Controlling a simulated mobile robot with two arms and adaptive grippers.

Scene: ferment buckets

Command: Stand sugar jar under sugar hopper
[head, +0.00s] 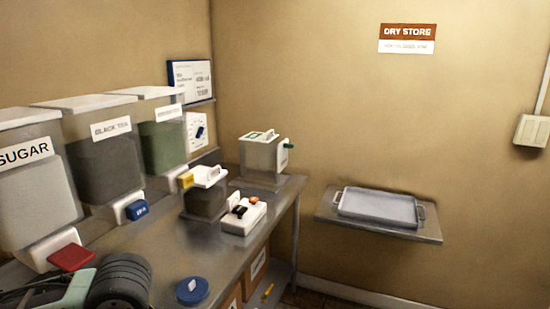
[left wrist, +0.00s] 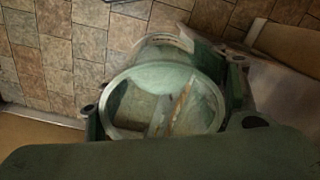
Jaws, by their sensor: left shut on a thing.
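The sugar hopper (head: 38,195) is a clear bin with a white lid and a SUGAR label, at the left of the head view. A red paddle (head: 72,257) is at its base. In the left wrist view my left gripper (left wrist: 165,105) is shut on a clear round jar (left wrist: 128,132), with a finger on each side of its rim. The jar is not visible in the head view, where only part of my left arm shows at bottom left. My right gripper is not in view.
The black tea hopper (head: 105,165) and a green-filled hopper (head: 163,140) stand beside the sugar hopper. A lidded container (head: 205,200), a white switch box (head: 243,217) and a blue disc (head: 192,291) are on the counter (head: 165,245). A tray (head: 378,208) sits on a wall shelf.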

